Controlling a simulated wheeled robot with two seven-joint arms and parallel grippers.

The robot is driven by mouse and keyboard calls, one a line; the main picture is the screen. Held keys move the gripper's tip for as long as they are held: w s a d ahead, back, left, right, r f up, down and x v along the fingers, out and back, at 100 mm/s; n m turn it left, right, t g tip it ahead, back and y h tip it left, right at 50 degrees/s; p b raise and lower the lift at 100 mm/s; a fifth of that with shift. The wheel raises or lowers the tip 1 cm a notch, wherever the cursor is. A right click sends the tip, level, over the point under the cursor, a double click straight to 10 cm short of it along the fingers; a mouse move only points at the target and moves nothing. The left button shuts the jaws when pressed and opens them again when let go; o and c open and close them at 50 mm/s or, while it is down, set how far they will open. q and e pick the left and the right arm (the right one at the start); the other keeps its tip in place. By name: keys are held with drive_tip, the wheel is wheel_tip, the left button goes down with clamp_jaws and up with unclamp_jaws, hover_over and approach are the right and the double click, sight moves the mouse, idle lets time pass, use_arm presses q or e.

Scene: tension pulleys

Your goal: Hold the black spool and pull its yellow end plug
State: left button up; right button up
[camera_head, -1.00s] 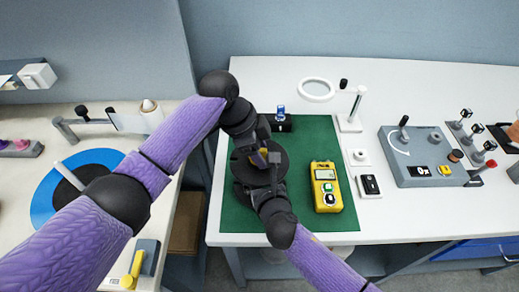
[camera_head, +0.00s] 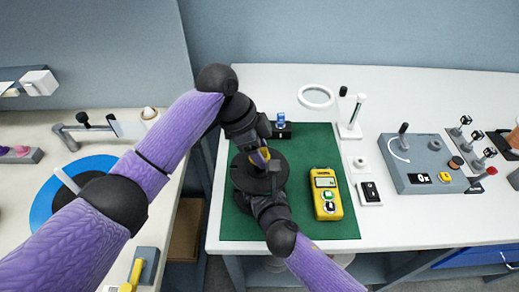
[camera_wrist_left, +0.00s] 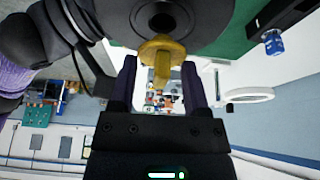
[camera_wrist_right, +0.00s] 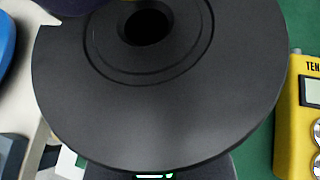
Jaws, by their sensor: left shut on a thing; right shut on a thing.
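The black spool (camera_head: 243,177) is above the green mat, tilted toward neither side that I can make out. Its round flange fills much of the right wrist view (camera_wrist_right: 150,95), with a dark open centre hole. The yellow end plug (camera_wrist_left: 162,57) is just outside the spool's hole in the left wrist view, its flat tab between my left fingers. My left gripper (camera_head: 264,146) is shut on the plug, which shows as a small yellow patch in the head view. My right gripper (camera_head: 264,192) is shut on the spool from the near side; its fingertips are mostly hidden.
A yellow meter (camera_head: 326,194) lies on the green mat (camera_head: 312,143) right of the spool. A small black stand with a blue piece (camera_head: 281,124) is behind. A ring magnifier (camera_head: 316,96) and a grey control box (camera_head: 423,165) stand further right.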

use_arm(q)
drive_tip(key=shift+r, duration=2)
use_arm(e)
drive_tip(key=o, duration=1.1)
